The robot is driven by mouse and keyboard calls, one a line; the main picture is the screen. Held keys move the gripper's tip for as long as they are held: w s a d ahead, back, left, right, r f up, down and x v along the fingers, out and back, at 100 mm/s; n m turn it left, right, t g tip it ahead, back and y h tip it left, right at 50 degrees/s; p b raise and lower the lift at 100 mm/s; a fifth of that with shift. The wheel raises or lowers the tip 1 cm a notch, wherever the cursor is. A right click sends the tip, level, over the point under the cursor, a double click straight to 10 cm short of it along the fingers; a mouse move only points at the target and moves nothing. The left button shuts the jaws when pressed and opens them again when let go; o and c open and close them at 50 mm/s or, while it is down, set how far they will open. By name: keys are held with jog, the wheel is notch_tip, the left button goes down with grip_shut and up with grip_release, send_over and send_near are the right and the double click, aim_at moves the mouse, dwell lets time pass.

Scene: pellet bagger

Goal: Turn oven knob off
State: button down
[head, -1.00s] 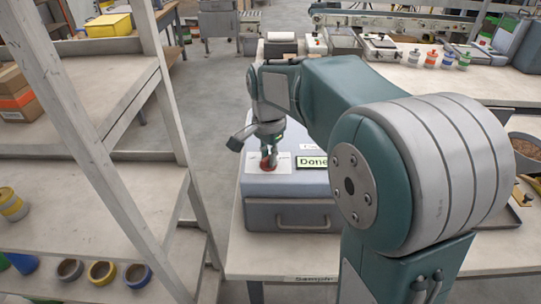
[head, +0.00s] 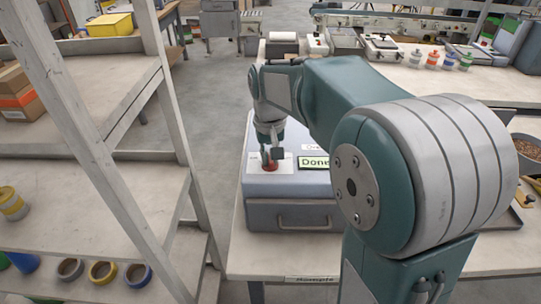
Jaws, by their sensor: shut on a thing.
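The oven (head: 291,214) is a grey-blue box with a front handle, standing on the table in the middle of the head view. A red knob (head: 270,166) sits on a white plate on its top. A display reading "Done" (head: 315,162) is beside the knob, to its right. My gripper (head: 269,160) points down at the knob, with its fingers around it and shut on it. The fingers hide part of the knob, and its pointer is too small to read.
A shelf rack (head: 110,150) with cups and boxes stands close on the left. A bowl of pellets (head: 527,150) is at the right edge. Several small bottles (head: 432,60) stand on the back bench. The table front (head: 290,256) is clear.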

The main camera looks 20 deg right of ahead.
jog(key=n, duration=0.4)
jog(key=shift+s+n, duration=0.1)
jog(key=shift+n, duration=0.2)
jog(key=n, duration=0.4)
jog(key=shift+n, duration=0.3)
jog(key=c, duration=0.7)
grip_release()
notch_tip(320, 180, up, 12)
jog(key=shift+f, duration=0.1)
